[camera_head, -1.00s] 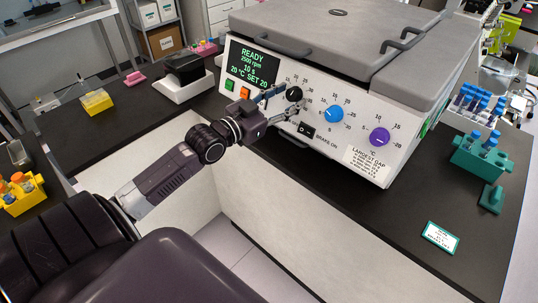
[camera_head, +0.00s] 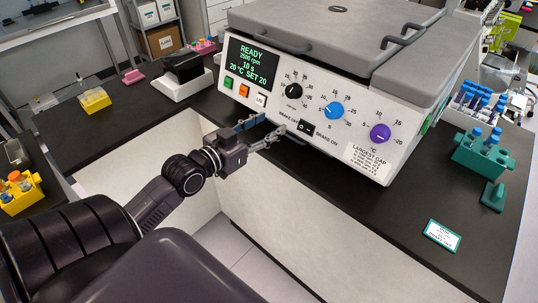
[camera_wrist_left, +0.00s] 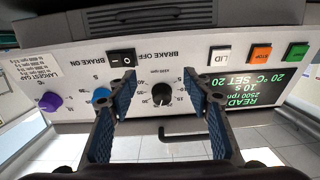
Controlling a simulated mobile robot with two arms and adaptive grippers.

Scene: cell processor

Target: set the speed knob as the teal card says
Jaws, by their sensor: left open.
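The black speed knob (camera_head: 294,91) is on the white front panel of the machine (camera_head: 330,140). Its pointer is too small to read. The display (camera_head: 252,63) reads READY, 2500 rpm, 10 s, 20 °C SET 20. The teal card (camera_head: 441,236) lies on the bench at the right, its text too small to read. My left gripper (camera_head: 272,130) is open and empty, below and in front of the knob, apart from it. In the left wrist view the knob (camera_wrist_left: 162,95) shows between the two spread fingers (camera_wrist_left: 163,80). My right gripper is not in view.
A blue knob (camera_head: 334,111), a purple knob (camera_head: 380,133) and a black brake switch (camera_head: 305,128) are on the same panel. Green and orange buttons (camera_head: 244,91) sit under the display. A teal tube rack (camera_head: 478,158) stands at the right.

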